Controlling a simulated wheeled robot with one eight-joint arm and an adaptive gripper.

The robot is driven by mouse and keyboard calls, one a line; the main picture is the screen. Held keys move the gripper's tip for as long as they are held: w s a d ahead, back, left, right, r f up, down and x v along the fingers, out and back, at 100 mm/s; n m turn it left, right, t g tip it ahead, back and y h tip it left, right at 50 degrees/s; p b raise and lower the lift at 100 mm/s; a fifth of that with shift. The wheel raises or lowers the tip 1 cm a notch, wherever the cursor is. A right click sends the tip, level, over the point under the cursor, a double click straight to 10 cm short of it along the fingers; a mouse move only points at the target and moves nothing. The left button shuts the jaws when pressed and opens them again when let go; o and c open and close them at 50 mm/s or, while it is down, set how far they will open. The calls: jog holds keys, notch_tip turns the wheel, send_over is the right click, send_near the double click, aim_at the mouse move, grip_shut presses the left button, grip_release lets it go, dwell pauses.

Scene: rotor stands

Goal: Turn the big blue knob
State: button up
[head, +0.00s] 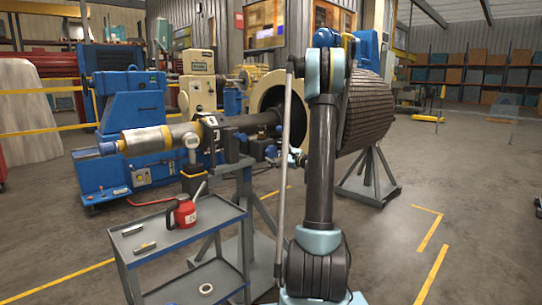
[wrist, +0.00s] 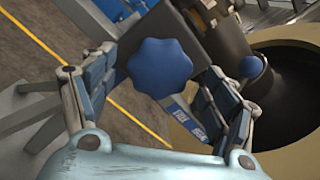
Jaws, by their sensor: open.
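The big blue knob (wrist: 160,67) shows in the wrist view as a lobed, star-shaped disc on a dark bracket of the stand. My gripper (wrist: 162,72) is open, with one finger on each side of the knob. The left finger is close to the knob's left edge and the right finger is beside its lower right. I cannot tell whether either touches it. In the head view my arm hides most of the gripper, and I cannot single out the big knob there.
A smaller round blue knob (wrist: 252,67) sits right of the big one, near a wide dark opening (wrist: 290,95). In the head view a long shaft (head: 180,135) lies on a stand. A grey cart (head: 220,213) with a red can (head: 181,214) stands at front left.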

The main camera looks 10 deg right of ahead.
aim_at(273, 152)
jog(key=shift+x, duration=1.8)
jog(key=shift+c, duration=0.3)
jog(key=c, duration=1)
